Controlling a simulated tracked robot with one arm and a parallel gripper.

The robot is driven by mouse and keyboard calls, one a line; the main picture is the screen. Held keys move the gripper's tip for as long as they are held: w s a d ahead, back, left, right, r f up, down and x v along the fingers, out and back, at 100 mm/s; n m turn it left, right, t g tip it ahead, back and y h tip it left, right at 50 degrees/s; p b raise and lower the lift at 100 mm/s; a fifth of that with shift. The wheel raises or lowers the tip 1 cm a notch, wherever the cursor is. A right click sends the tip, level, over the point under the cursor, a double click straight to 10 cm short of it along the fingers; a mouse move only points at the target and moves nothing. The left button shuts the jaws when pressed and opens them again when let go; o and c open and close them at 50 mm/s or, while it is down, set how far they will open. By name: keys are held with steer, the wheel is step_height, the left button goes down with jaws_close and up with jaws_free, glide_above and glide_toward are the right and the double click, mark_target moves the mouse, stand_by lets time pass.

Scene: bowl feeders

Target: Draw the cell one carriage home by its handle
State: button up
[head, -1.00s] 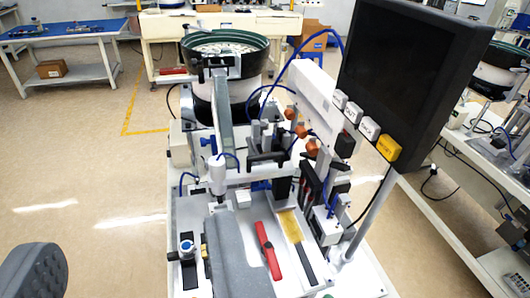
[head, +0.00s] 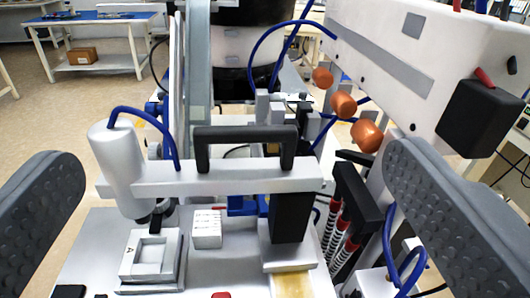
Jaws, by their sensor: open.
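A pale horizontal carriage bar (head: 225,178) spans the middle of the head view. A black U-shaped handle (head: 245,134) stands up on it. A white cylinder (head: 120,165) with a blue hose sits at the bar's left end, and a dark block (head: 290,215) hangs below its right part. No cell number is readable on it. My gripper (head: 235,160) is open, with one grey ridged finger at each side of the picture. The handle appears between the fingers, well clear of both; its distance ahead is hard to judge. Nothing is held.
Below the bar are a white square nest (head: 152,258) and a small white block (head: 207,229). At the right, a white housing (head: 400,65) with orange knobs (head: 343,105) and black-and-red rods (head: 340,225) stand near my right finger. Blue hoses arch overhead. Open floor lies at the left.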

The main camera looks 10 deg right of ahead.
glide_toward(247, 134)
steer(key=s, duration=0.3)
steer(key=y, duration=0.1)
steer(key=shift+t, duration=0.3)
steer(key=shift+w+d+f+p, duration=0.1)
steer(key=shift+w+p, duration=0.45)
steer(key=shift+w, duration=1.75)
steer(key=shift+w+d+f+p, duration=0.1)
steer(key=shift+w+p, duration=0.4)
steer(key=shift+w, duration=1.8)
steer(key=shift+w+d+f+p, duration=0.1)
steer(key=shift+w+p, duration=0.45)
steer(key=shift+w, duration=1.75)
